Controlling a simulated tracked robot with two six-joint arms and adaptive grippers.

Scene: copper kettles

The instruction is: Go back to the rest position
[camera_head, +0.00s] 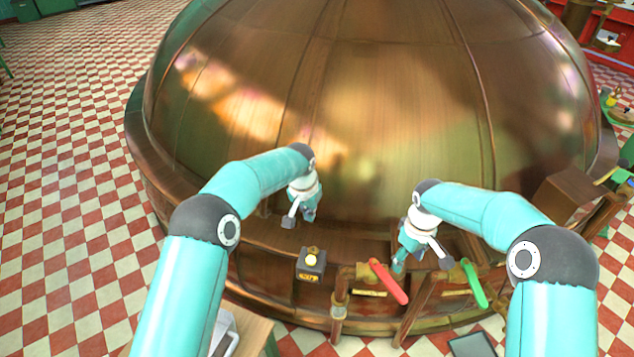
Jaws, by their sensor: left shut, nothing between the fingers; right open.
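My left gripper (309,212) hangs in front of the large copper kettle (370,100), above its lower ledge. Its fingers look closed and hold nothing. My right gripper (400,262) points down near the kettle's front pipework, just up and right of a red lever handle (389,281). It is open, and nothing shows between its fingers. A green lever handle (474,284) is further right, apart from the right gripper. Both arms reach in from the bottom of the view with bent elbows.
A small dark box with a yellowish-white button (311,262) sits on the kettle's front rim, below the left gripper. Copper pipes (340,300) run below the levers. A wooden table (252,332) is at bottom left. Checkered floor (70,180) is open on the left.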

